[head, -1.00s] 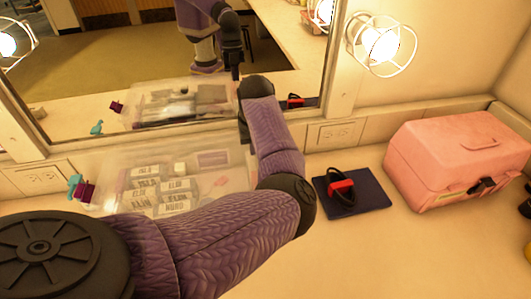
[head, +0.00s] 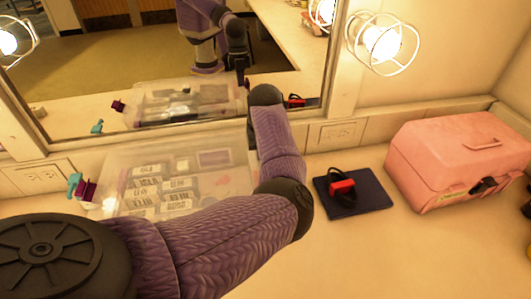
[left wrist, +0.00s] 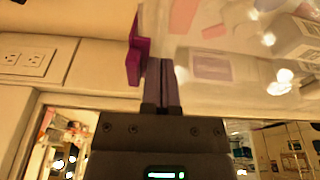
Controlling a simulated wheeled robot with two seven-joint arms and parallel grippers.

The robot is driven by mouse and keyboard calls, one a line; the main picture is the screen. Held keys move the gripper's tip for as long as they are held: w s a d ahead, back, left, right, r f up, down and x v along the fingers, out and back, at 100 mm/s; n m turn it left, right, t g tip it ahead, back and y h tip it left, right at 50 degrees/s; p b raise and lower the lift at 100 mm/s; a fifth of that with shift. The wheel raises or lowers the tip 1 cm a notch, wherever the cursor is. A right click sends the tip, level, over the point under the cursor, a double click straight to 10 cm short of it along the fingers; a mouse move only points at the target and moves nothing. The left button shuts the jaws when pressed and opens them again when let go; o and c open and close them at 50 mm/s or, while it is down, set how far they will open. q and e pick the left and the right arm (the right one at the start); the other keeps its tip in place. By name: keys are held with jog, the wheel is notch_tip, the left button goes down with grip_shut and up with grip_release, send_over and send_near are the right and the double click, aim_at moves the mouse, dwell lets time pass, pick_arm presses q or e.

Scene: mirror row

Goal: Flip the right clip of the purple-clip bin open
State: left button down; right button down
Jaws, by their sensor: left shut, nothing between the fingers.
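The clear bin (head: 128,203) with labelled packs inside stands against the mirror in the head view, left of my left forearm. Its left purple clip (head: 88,191) sticks out at the bin's left side. The right clip is hidden behind my arm in the head view. The left wrist view shows a purple clip (left wrist: 137,52) at the edge of the clear bin (left wrist: 208,68). My left gripper (left wrist: 161,66) is shut and empty, its fingertips close beside this clip's lower part. I cannot tell whether they touch. My right gripper is not in view.
A teal thing (head: 74,183) is by the left clip. A dark blue mat (head: 372,199) with a red and black object (head: 342,187) lies right of my arm, then a pink case (head: 450,165). The mirror (head: 150,50) and wall sockets (head: 338,133) bound the back.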

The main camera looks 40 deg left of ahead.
pick_arm(q)
jog(key=w+d+f+b, duration=0.2)
jog(key=w+d+b, duration=0.1)
jog(key=w+d, duration=0.1)
jog(key=shift+w+d, duration=0.15)
jog(key=shift+d, duration=0.05)
dwell(1.1)
dwell(0.4)
notch_tip(320, 180, up, 6)
jog(key=a+p, duration=0.1)
jog(key=p, duration=0.6)
jog(key=shift+r, duration=0.25)
jog(key=shift+r+p, duration=0.1)
jog(key=shift+p, duration=0.2)
